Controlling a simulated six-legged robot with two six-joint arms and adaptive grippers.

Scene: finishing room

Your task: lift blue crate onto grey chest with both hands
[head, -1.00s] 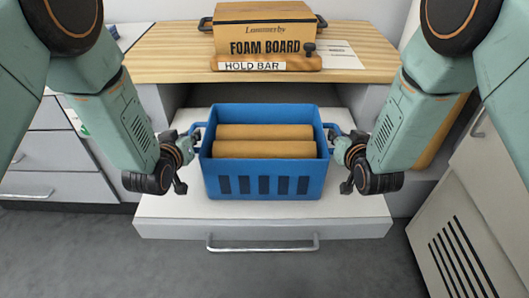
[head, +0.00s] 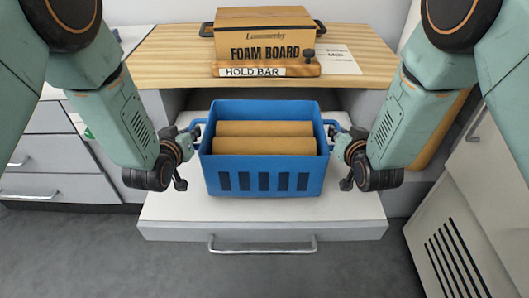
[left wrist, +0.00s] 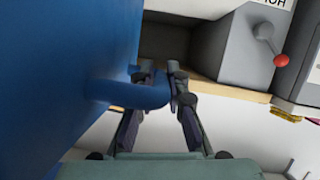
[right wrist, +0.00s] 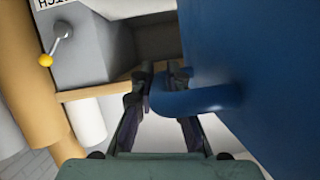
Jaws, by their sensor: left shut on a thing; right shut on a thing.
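The blue crate (head: 265,162) is level over a white drawer-like surface (head: 165,208) and holds two brown rolls (head: 265,146). My left gripper (head: 193,137) is shut on its left handle, which the left wrist view shows as a blue bar (left wrist: 150,96) between the fingers. My right gripper (head: 338,140) is shut on the right handle, also between the fingers in the right wrist view (right wrist: 190,100). Any gap under the crate is hard to judge. Behind is a grey body (head: 152,98) with a wooden top (head: 170,50); whether this is the grey chest I cannot tell.
A drawer handle (head: 262,248) juts out in front. Drawer units (head: 50,190) stand left, a slotted grey cabinet (head: 450,235) right.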

